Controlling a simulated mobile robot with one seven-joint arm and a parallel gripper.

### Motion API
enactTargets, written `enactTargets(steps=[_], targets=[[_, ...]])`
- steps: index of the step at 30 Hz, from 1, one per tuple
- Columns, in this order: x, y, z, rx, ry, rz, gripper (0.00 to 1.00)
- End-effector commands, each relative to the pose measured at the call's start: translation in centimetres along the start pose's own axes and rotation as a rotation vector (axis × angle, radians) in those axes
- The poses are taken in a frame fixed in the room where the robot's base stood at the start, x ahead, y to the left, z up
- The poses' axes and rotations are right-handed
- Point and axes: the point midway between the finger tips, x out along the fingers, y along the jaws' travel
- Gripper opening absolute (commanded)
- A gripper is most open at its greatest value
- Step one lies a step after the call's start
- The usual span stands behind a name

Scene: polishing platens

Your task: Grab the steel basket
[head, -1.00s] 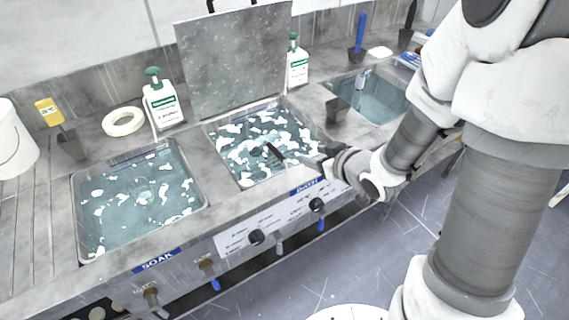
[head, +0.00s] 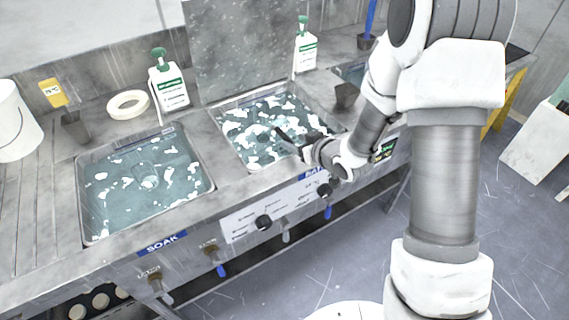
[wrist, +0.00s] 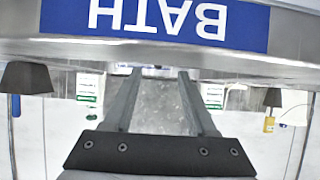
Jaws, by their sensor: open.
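My gripper (head: 290,138) is at the front right of the middle basin (head: 218,122), which holds foamy water, in the head view. In the wrist view my gripper (wrist: 158,75) shows two parallel fingers, apart with nothing between them. I cannot make out a steel basket clearly; foam and water hide what lies in the middle basin. A pale, rounded shape (head: 148,176) shows under the water of the left basin (head: 82,215), too unclear to name. The blue BATH label (wrist: 155,22) shows upside down in the wrist view.
A grey raised panel (head: 240,50) rises behind the middle basin. Knobs and blue-handled valves (head: 327,211) line the front panel.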

Motion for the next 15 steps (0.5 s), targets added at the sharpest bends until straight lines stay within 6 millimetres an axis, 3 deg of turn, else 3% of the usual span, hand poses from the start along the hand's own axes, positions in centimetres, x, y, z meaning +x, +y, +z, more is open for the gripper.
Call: enactTargets(steps=[5,15], targets=[[1.1,0.0,0.0,0.000,-0.001,0.000,0.57],[5.5,0.2,-0.2,-0.001,-0.002,0.000,0.57]])
